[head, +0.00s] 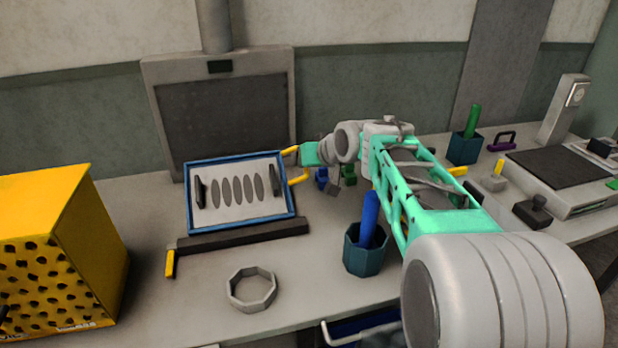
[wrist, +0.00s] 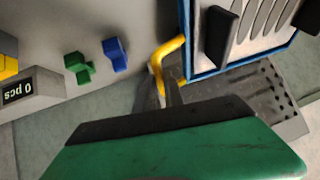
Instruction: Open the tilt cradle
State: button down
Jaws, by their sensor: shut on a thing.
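The tilt cradle looks to be the blue-framed pale tray (head: 240,215) with dark oval slots and two black grips, left of centre in the head view. Its blue edge also shows at the top right of the wrist view (wrist: 235,62). A yellow bent handle (head: 299,179) is at its right side; it also shows in the wrist view (wrist: 160,55). My gripper (head: 300,160) is shut on this handle. In the wrist view my gripper (wrist: 172,90) reaches it past the green palm, which hides the fingers' lower part. I cannot tell the tray's exact tilt.
A grey panel (head: 225,115) stands behind the tray. A dark bar (head: 240,236) lies in front, with a grey ring (head: 252,289) nearer. A yellow box (head: 60,245) stands left. A teal cup (head: 365,256) is below my arm. Small blue and green pieces (wrist: 115,55) lie nearby.

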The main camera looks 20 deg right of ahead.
jog(key=shift+s+r+t+b, duration=0.65)
jog(key=shift+r+t+b, duration=0.15)
jog(key=shift+b, duration=0.6)
jog(key=shift+r, duration=0.1)
jog(key=c, duration=1.7)
grip_release()
jog(key=shift+s, duration=0.15)
jog(key=shift+o, duration=1.2)
jog(key=shift+f, duration=0.2)
jog(key=v, duration=0.7)
jog(key=shift+s+r, duration=0.2)
jog(key=shift+s, duration=0.1)
